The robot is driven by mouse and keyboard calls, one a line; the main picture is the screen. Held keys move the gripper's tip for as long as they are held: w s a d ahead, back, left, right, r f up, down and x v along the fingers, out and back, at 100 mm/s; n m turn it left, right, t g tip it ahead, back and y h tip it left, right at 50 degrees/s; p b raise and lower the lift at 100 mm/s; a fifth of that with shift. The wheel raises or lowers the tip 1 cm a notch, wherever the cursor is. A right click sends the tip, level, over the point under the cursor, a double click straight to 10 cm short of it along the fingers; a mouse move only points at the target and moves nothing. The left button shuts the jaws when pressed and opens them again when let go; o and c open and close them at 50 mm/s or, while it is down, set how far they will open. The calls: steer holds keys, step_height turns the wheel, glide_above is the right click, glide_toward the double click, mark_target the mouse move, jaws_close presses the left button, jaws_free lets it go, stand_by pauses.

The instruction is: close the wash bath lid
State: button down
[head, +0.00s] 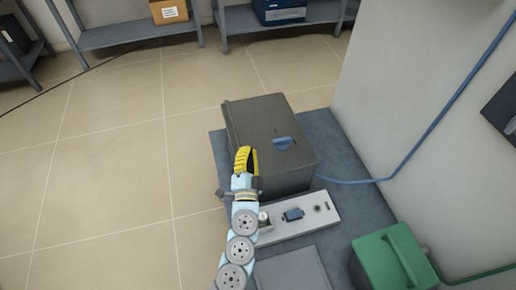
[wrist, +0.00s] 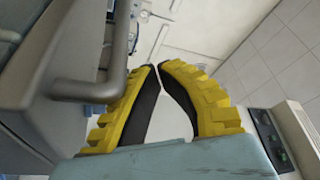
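The wash bath appears to be the dark grey box (head: 284,182) in the head view. Its flat lid (head: 258,115) lies over the top, with a blue fitting on it. I see no open gap, but the near left edge is partly hidden by my gripper, so I cannot tell if it is fully down. My gripper (head: 245,158) is at the box's near left side, yellow fingers pointing away from me. In the wrist view the fingertips (wrist: 158,66) nearly meet, with nothing between them. A grey bent bar (wrist: 117,55) is close beside the left finger; I cannot tell whether they touch.
A pale control panel (head: 322,208) with a small display is in front of the box. A green container (head: 393,260) stands at the lower right. A wall with a blue cable (head: 440,125) is on the right. Shelves (head: 140,33) stand behind. The tiled floor (head: 105,170) at left is clear.

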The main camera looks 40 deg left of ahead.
steer(key=shift+s+a+f, duration=0.1)
steer(key=shift+a+f, duration=0.1)
steer(key=shift+f, duration=0.9)
steer(key=shift+s+a+f, duration=0.1)
steer(key=shift+r, duration=0.2)
step_height(320, 180, up, 5)
steer(key=p, duration=0.4)
steer(key=s+d+f+b, duration=0.1)
steer(key=s+d+f, duration=0.1)
steer(key=shift+s+d+f, duration=0.25)
steer(key=shift+d, duration=0.1)
steer(key=s+d+f+b, duration=0.1)
steer(key=s+d, duration=0.1)
steer(key=d, duration=0.3)
steer(key=shift+d+f, duration=0.3)
steer(key=shift+d, duration=0.1)
steer(key=shift+s, duration=0.1)
